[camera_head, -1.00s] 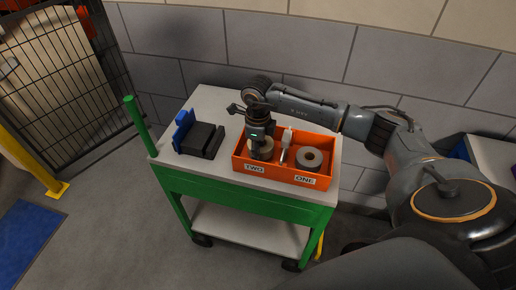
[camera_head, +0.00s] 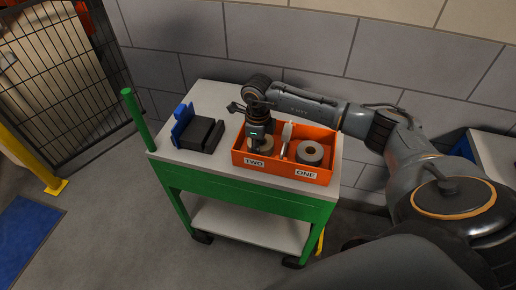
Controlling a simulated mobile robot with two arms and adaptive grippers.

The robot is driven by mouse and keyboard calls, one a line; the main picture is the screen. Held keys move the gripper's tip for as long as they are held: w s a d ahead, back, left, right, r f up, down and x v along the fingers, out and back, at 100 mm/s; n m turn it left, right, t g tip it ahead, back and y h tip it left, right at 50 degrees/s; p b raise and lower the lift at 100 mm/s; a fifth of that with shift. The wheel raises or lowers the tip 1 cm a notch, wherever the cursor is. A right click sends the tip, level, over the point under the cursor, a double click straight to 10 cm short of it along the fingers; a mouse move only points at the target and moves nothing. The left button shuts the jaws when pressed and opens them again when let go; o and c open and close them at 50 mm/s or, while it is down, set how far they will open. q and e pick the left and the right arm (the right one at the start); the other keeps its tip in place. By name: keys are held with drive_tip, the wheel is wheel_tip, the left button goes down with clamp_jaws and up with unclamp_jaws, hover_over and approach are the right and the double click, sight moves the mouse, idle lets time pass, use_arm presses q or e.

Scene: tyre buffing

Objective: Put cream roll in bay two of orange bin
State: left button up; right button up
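The orange bin (camera_head: 281,172) stands on the cart, with label TWO on its left bay and ONE on its right bay. A cream roll (camera_head: 266,146) shows in bay two, low between the walls and partly hidden by my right gripper (camera_head: 256,145). The gripper points down into bay two at the roll. Its fingertips are hidden, so its grip on the roll cannot be told. My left gripper is out of view.
A grey roll (camera_head: 310,152) lies in bay one, beside a pale upright divider piece (camera_head: 287,139). A black and blue holder (camera_head: 198,134) sits left of the bin on the cart top (camera_head: 209,97). A green post (camera_head: 138,119) rises at the cart's left corner.

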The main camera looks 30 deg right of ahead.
idle(0.4)
drive_tip(key=o, duration=0.6)
drive_tip(key=shift+c, duration=0.2)
drive_tip(key=c, duration=0.4)
wheel_tip(320, 180, up, 14)
drive_tip(key=p, duration=0.8)
drive_tip(key=shift+p, duration=0.35)
idle(0.5)
idle(0.4)
